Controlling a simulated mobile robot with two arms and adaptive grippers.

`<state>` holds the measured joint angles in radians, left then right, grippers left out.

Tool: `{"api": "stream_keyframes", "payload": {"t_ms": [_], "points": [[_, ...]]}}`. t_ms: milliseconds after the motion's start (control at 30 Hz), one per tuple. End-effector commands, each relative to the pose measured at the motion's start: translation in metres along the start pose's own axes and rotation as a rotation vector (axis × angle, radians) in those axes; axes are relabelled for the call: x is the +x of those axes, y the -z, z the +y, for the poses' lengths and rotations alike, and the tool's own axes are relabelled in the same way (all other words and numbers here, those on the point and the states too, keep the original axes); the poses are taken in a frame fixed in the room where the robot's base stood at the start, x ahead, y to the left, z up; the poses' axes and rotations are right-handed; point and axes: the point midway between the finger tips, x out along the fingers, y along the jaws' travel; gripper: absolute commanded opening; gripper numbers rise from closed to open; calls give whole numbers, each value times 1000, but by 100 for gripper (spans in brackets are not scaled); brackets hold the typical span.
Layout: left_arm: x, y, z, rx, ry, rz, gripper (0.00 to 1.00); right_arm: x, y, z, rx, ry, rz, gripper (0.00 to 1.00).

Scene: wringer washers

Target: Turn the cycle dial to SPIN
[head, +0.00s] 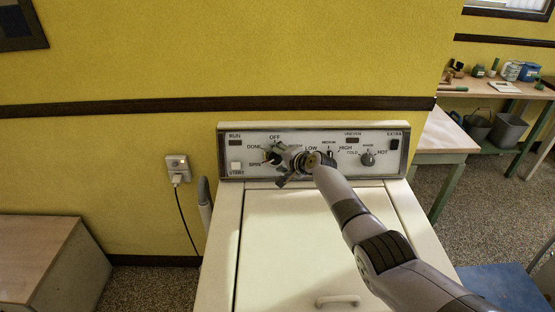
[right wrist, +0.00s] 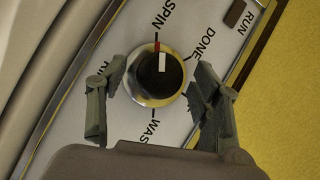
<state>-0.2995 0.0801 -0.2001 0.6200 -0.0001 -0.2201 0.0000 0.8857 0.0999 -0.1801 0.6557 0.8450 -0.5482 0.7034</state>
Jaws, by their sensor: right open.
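The cycle dial (head: 273,154) is at the left of the washer's control panel, with OFF above it and DONE and SPIN to its left. In the right wrist view the dial (right wrist: 161,75) is a black knob with a silvery rim. Its white pointer and a red mark face the SPIN side. My right gripper (head: 290,166) is in front of the panel, by the dial. In the right wrist view the right gripper (right wrist: 158,82) is open, with one finger on each side of the dial. I cannot tell whether either finger touches it. My left gripper is out of view.
Another dial (head: 368,158) sits further right on the panel, and a middle one is partly hidden by my arm. The white lid (head: 285,230) lies below. A wall outlet (head: 178,168) with a cord and a wooden cabinet (head: 35,240) are at the left; workbenches (head: 498,88) are at the right.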

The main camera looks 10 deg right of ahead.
Motion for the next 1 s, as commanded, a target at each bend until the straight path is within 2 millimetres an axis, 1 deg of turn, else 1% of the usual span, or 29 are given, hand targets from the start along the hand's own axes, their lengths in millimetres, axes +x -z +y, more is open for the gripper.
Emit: {"api": "stream_keyframes", "payload": {"t_ms": [267, 467, 767, 1000], "points": [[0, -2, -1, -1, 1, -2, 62, -1, 0, 1, 0, 0, 0, 59], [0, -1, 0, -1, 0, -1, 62, -10, 1, 1, -1, 1, -1, 59], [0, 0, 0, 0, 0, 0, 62, -40, 1, 1, -1, 1, 1, 59], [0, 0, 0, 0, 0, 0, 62, -73, 0, 1, 0, 0, 0, 59]]}}
